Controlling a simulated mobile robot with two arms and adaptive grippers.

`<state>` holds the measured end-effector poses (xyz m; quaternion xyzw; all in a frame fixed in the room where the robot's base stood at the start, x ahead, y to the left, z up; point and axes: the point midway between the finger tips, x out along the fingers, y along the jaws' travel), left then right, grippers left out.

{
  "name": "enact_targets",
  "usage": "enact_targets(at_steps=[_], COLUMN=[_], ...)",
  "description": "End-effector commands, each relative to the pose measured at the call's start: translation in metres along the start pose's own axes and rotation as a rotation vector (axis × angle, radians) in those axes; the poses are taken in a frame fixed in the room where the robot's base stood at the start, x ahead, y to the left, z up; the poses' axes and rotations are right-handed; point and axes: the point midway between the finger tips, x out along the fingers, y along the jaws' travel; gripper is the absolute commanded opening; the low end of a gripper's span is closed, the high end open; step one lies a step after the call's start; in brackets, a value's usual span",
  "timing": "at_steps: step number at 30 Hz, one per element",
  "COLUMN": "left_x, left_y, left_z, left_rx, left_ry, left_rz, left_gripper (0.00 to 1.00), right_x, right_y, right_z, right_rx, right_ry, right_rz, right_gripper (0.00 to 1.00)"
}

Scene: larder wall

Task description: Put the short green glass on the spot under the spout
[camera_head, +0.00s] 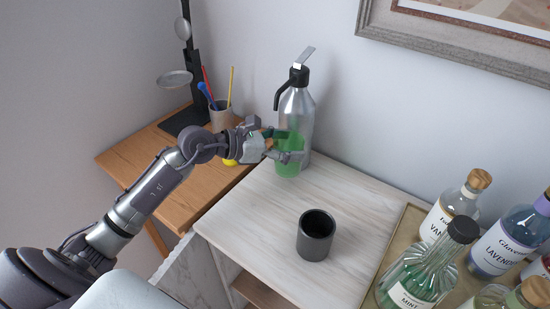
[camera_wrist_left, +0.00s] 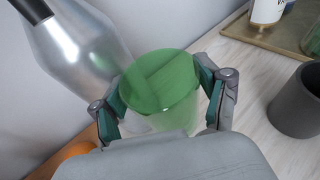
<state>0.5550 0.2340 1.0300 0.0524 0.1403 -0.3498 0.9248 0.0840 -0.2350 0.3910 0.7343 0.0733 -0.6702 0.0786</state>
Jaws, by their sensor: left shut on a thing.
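The short green glass (camera_head: 288,163) is see-through and looks upright, just in front of the silver pump flask (camera_head: 304,115) at the back left of the pale cabinet top. The flask's black spout (camera_head: 281,94) is above the glass. My left gripper (camera_head: 284,145) is shut on the glass from the left, with one finger on each side. In the left wrist view the glass (camera_wrist_left: 160,90) sits between both fingers, with the flask (camera_wrist_left: 75,45) close beside it. I cannot tell whether its base touches the cabinet top. No marked spot shows under it. My right gripper is out of view.
A dark grey cup (camera_head: 316,236) stands on the cabinet top (camera_head: 352,200), with bare room around it. A tray (camera_head: 402,229) with several corked bottles is at right.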

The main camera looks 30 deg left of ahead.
Motion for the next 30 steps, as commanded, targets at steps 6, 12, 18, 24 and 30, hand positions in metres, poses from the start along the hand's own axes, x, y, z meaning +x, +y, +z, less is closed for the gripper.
enact_targets(at_steps=[6, 12, 18, 24, 30], left_x=[-0.013, -0.011, -0.004, -0.003, -0.002], left_y=[0.027, 0.03, 0.03, 0.03, 0.03], left_z=[-0.024, -0.04, -0.063, -0.065, -0.07], left_rx=[-0.002, -0.005, -0.002, 0.002, 0.001], left_ry=[-0.003, -0.004, -0.004, -0.004, -0.001], left_rz=[0.001, -0.001, 0.0, 0.0, -0.001], left_gripper=[0.29, 0.29, 0.29, 0.29, 0.76], right_x=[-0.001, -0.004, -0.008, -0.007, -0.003], right_y=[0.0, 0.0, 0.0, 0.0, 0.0], right_z=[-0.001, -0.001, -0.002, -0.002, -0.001], right_rx=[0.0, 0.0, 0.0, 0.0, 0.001], right_ry=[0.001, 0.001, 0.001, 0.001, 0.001], right_rz=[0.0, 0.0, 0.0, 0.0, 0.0], right_gripper=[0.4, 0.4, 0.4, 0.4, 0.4])
